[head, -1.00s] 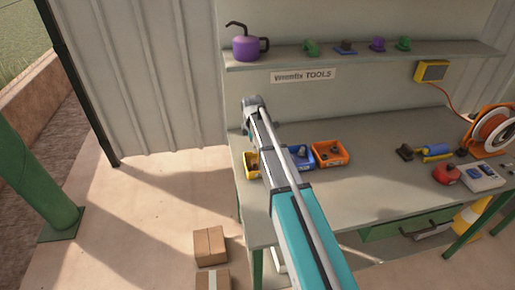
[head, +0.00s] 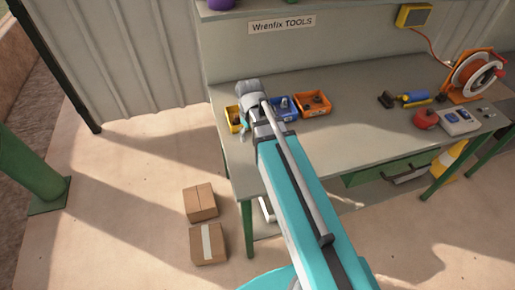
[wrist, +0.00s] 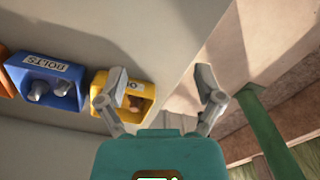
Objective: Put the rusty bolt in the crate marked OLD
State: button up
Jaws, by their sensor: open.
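My gripper (wrist: 160,88) is open, with nothing between its fingers in the wrist view. The left finger overlaps a yellow crate (wrist: 100,80), partly hiding its label; only a round letter shows. A small brownish piece (wrist: 135,105) lies in this crate; I cannot tell surely that it is the rusty bolt. A blue crate (wrist: 15,70) marked BOLTS stands beside it, holding grey bolts (wrist: 37,90). In the head view the yellow crate (head: 233,127) is at the bench's left end, with my gripper (head: 245,133) close beside it.
An orange crate (head: 312,112) stands right of the blue one on the bench (head: 350,125). A cable reel (head: 475,73), a red object (head: 426,119) and small tools lie at the right. Cardboard boxes (head: 208,243) are on the floor. The bench middle is clear.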

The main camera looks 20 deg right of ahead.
jog(key=s+m, duration=0.4)
jog(key=s, duration=0.3)
jog(key=shift+d+m, duration=0.15)
jog(key=shift+m, duration=0.25)
jog(key=shift+s, duration=0.1)
dwell(0.6)
